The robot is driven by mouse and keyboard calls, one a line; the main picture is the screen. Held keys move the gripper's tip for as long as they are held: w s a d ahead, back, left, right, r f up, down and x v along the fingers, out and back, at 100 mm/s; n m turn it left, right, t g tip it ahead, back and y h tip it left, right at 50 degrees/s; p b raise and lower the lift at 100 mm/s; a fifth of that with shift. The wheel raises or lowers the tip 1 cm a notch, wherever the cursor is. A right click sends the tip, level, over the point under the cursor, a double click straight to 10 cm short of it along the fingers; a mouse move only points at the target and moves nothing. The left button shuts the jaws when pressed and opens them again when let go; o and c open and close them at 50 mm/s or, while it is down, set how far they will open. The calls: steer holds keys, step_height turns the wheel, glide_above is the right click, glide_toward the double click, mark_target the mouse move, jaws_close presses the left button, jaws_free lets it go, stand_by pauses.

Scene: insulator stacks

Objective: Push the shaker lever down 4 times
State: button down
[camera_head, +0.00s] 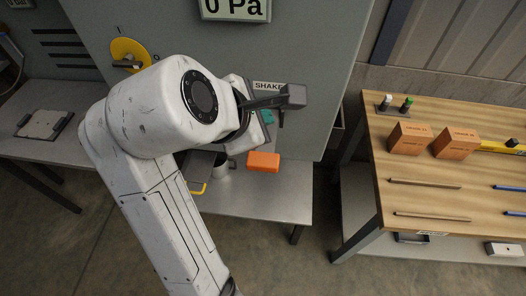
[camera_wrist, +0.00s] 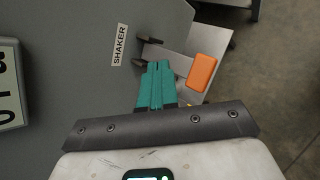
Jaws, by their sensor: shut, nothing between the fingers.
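The white SHAKER label (camera_head: 268,86) is on the grey panel; it also shows in the wrist view (camera_wrist: 119,45). Near it in the wrist view, a short dark peg-like part (camera_wrist: 152,41) sticks out, apparently the shaker lever. A second dark part (camera_wrist: 140,63) shows close to the fingertips. How far the lever is tilted cannot be told. My gripper (camera_wrist: 157,66) has its teal fingers shut together, with nothing between them, just short of these dark parts. Contact cannot be told. In the head view my gripper (camera_head: 268,117) is partly hidden by my wrist.
An orange block (camera_head: 263,162) lies on the metal shelf (camera_head: 255,205) below the panel. A yellow round dial (camera_head: 129,52) is on the panel at upper left. A wooden table (camera_head: 430,195) with orange boxes (camera_head: 455,143) and rods stands at the right.

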steer(key=shift+f, duration=0.1)
stand_by(0.3)
steer(key=b, duration=0.6)
glide_above(261, 162)
step_height(261, 162, down, 7)
steer(key=shift+r, duration=0.2)
steer(key=shift+f, duration=1)
steer(key=shift+f+p, duration=0.35)
steer(key=shift+p, duration=0.15)
stand_by(0.6)
